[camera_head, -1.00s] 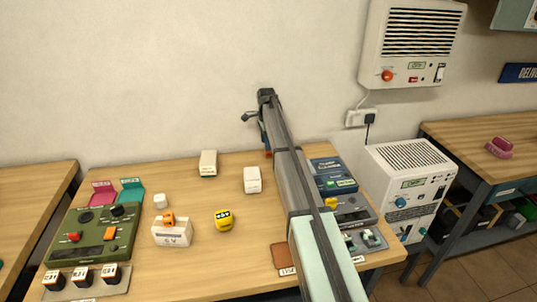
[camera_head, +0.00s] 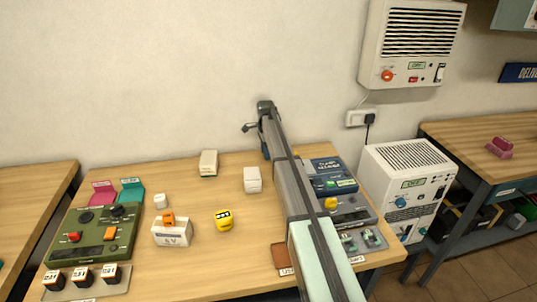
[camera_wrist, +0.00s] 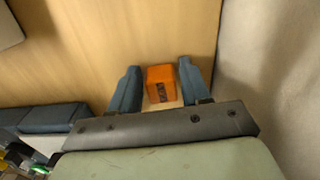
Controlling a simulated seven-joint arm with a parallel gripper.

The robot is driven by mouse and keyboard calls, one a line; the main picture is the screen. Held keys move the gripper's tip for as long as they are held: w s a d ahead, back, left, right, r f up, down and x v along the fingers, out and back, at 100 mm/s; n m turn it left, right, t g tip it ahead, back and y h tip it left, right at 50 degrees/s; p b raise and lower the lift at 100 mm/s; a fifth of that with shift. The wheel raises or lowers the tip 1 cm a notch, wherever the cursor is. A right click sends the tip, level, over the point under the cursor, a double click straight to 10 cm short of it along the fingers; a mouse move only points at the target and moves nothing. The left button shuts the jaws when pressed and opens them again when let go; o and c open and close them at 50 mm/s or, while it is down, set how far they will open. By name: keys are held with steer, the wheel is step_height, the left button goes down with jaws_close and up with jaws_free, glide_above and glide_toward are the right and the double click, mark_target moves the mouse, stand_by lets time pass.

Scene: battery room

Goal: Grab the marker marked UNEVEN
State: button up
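An orange block (camera_wrist: 161,82) with a small dark label stands on the wooden table in the wrist view; I cannot read the label. My gripper (camera_wrist: 157,76) is open, with one finger on each side of the block and narrow gaps showing. In the head view my gripper (camera_head: 265,152) is low at the table's back edge, and the orange block is hidden behind it. I can read UNEVEN on nothing in view. A yellow block (camera_head: 223,220) with a dark label and an orange piece (camera_head: 168,218) on a white box (camera_head: 172,233) are to the left.
Two white blocks (camera_head: 208,163) (camera_head: 252,180) stand left of my arm. A green device (camera_head: 95,235) is at far left. Blue boxes (camera_head: 332,180) and a grey device (camera_head: 354,213) sit right of the arm. The wall (camera_wrist: 262,60) is close beside my gripper.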

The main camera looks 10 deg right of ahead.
steer(key=c, duration=0.7)
